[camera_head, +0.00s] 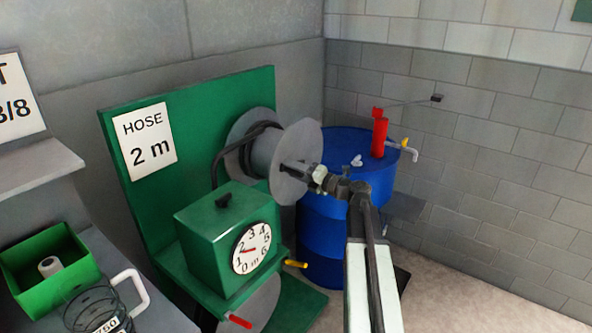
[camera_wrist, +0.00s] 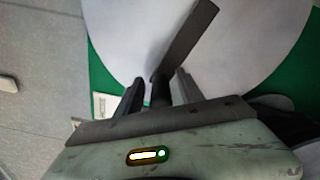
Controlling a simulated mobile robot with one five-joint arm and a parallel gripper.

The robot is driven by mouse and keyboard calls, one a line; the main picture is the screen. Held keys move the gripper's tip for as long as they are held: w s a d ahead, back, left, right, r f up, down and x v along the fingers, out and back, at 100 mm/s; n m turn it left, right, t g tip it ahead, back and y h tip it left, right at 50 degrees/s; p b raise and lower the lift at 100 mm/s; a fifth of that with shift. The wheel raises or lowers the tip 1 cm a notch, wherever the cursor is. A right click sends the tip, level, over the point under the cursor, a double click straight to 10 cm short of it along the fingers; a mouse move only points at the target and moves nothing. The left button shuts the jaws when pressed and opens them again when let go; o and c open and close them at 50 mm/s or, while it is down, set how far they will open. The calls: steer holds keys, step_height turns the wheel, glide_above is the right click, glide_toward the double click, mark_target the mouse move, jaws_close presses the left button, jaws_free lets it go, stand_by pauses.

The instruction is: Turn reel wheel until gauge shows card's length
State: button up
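The reel (camera_head: 262,155) has grey discs and dark hose and is mounted on a green board. Its front disc (camera_wrist: 260,50) fills much of the wrist view, with a dark crank bar (camera_wrist: 190,40) and a dark handle peg (camera_wrist: 160,92). My gripper (camera_head: 318,180) is at the front disc. In the wrist view its fingers (camera_wrist: 160,88) stand apart on either side of the peg, with a gap visible. The card (camera_head: 148,141) reads "HOSE 2 m". The gauge (camera_head: 252,249) on the green box has a red needle pointing left, near 1 to 2; its exact reading is unclear.
A blue drum (camera_head: 330,240) with a red pump (camera_head: 380,137) stands behind my arm. A yellow-tipped lever (camera_head: 295,264) and a red-handled lever (camera_head: 240,321) stick out below the gauge box. A green bin (camera_head: 50,270) and a clear jug (camera_head: 98,305) are at lower left.

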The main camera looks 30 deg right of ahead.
steer(key=v, duration=0.7)
steer(key=shift+s+d, duration=0.2)
steer(key=shift+s, duration=0.15)
stand_by(1.1)
